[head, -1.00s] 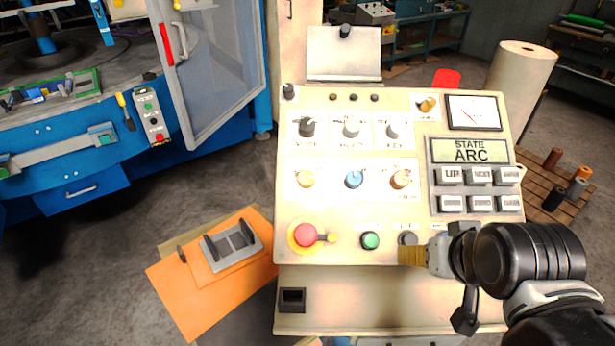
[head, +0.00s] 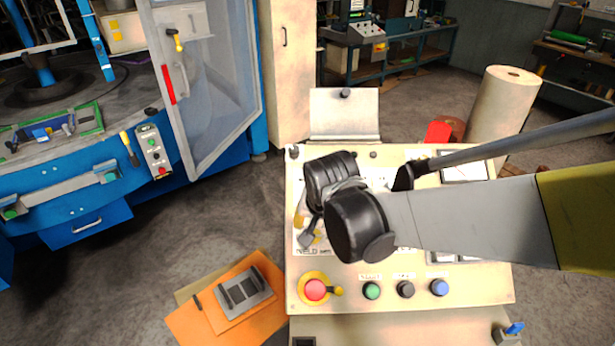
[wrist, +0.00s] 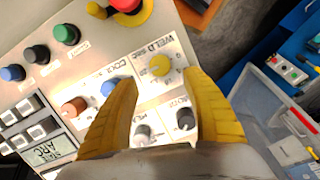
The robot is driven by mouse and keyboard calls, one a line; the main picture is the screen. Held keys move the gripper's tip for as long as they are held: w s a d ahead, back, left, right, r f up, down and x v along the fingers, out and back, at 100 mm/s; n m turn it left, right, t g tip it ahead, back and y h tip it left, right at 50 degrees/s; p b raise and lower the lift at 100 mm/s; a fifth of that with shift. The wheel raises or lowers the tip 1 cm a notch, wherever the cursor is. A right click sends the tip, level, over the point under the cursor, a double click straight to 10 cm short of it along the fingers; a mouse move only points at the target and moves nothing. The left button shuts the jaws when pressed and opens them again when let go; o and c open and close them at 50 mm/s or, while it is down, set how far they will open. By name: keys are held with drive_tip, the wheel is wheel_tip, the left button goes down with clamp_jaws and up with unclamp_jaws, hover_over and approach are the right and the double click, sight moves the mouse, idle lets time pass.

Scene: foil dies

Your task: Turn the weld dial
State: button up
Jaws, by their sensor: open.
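The weld dial (wrist: 158,65) is a cream-yellow knob on the control panel, under the WELD label in the wrist view. My gripper (wrist: 161,79) has two yellow fingers, spread apart and empty. In the wrist view the dial appears between and just beyond the fingertips. I cannot tell whether either finger touches it. In the head view my arm covers the upper middle of the panel (head: 470,285), and the dial is mostly hidden.
A blue dial (wrist: 110,87) and a brown dial (wrist: 75,107) sit beside the weld dial. Grey knobs (wrist: 185,118) are close by. A red emergency stop (head: 315,289) and green (head: 372,291), black and blue buttons line the lower panel. A blue machine (head: 75,190) stands left.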

drive_tip(key=b+x, duration=0.1)
drive_tip(key=x, duration=0.7)
drive_tip(key=shift+w+f+b, duration=0.15)
drive_tip(key=shift+f+b, duration=0.1)
drive_tip(key=shift+b, duration=0.1)
drive_tip(key=shift+c, duration=0.4)
drive_tip(key=c, duration=1.1)
